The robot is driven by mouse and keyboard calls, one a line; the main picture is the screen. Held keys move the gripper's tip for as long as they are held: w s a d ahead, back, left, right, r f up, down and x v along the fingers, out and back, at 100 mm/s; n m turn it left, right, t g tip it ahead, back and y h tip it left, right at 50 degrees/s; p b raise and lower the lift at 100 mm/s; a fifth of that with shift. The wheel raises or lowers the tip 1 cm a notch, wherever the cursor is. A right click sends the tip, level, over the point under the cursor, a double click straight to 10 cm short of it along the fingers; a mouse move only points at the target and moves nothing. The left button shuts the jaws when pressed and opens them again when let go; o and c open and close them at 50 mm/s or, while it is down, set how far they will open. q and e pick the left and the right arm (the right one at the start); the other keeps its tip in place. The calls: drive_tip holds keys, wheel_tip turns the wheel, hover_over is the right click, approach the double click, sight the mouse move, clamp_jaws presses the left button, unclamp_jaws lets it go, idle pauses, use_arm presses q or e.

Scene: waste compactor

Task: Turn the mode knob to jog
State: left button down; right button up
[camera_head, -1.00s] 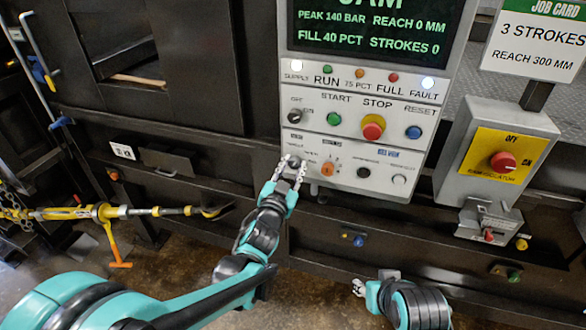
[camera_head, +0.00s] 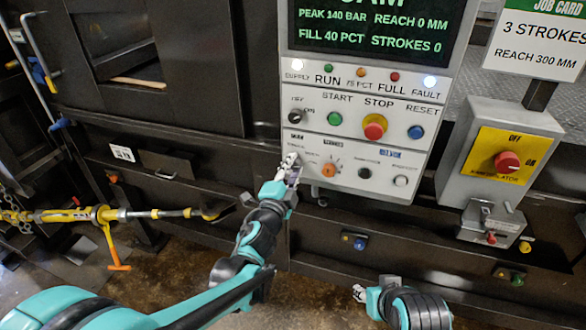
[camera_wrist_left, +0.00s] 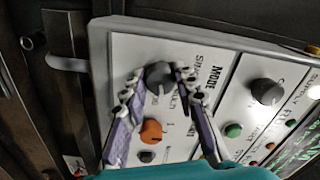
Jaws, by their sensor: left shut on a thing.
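The mode knob (camera_wrist_left: 159,77) is a dark grey round knob at the lower left of the control panel (camera_head: 352,140). In the left wrist view the label MODE shows beside it. My left gripper (camera_head: 290,161) is at this knob, and it also shows in the left wrist view (camera_wrist_left: 157,78) with one finger on each side of the knob, shut on it. In the head view the fingers mostly hide the knob. The jog mark cannot be read. My right gripper (camera_head: 359,291) is low, away from the panel; its fingers are too small to judge.
An orange knob (camera_head: 328,170) sits just right of my left fingers. Above are an off/on knob (camera_head: 295,116), a green start button (camera_head: 334,119), a red stop button (camera_head: 374,127) and a blue reset button (camera_head: 415,132). A grey isolator box (camera_head: 470,185) stands at the right.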

use_arm(q)
drive_tip(key=shift+m, duration=1.1)
drive_tip(key=c, duration=1.2)
unclamp_jaws()
drive_tip(key=shift+s, duration=0.1)
drive_tip(key=v, duration=1.1)
drive_tip(key=shift+s+a, duration=0.15)
drive_tip(key=shift+s, duration=0.2)
